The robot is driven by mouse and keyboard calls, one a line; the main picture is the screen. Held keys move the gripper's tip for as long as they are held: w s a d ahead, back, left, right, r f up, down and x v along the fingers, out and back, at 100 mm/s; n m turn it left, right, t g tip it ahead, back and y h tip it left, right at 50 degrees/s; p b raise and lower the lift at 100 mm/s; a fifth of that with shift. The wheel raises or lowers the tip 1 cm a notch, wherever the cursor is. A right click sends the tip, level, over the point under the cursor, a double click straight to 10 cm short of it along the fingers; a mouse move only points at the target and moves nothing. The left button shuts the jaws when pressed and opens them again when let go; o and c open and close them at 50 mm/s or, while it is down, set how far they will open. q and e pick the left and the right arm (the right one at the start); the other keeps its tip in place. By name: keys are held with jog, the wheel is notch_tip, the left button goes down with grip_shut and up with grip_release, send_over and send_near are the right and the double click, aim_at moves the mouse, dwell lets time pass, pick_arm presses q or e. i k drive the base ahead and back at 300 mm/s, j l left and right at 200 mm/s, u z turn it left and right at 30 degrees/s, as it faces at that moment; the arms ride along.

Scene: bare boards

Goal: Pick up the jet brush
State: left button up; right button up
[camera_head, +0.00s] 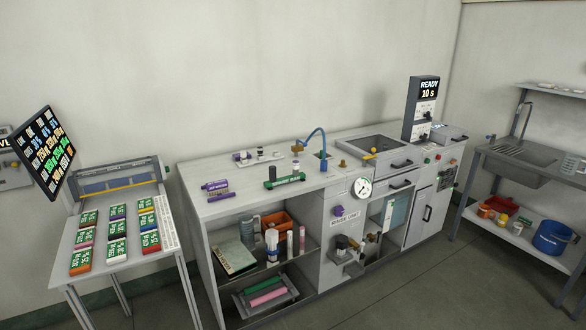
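I cannot tell for sure which thing is the jet brush; the labels are too small to read. On the grey workbench top lie a purple labelled block (216,187) at the left and a green labelled holder (285,181) near the middle front edge. Behind them is a small rack (257,155) with white and dark pieces. A curved blue hose (317,133) with a brass end (298,148) rises from the bench top. Neither of my grippers is in view.
A side table (95,279) at left carries rows of coloured boxes (116,229). Shelves below the bench hold an orange bin (278,222) and bottles. A timer panel (421,107) reads "READY 10 s". A sink stand (520,162) and blue bucket (552,238) are at right. Floor in front is clear.

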aim_at(212, 188)
jog(key=i+l+u, duration=0.1)
jog(key=i, duration=0.35)
jog(key=i+l+u, duration=0.15)
jog(key=i, duration=0.3)
jog(key=i+l+u, duration=0.1)
jog(key=i+l, duration=0.15)
jog(key=i, duration=0.2)
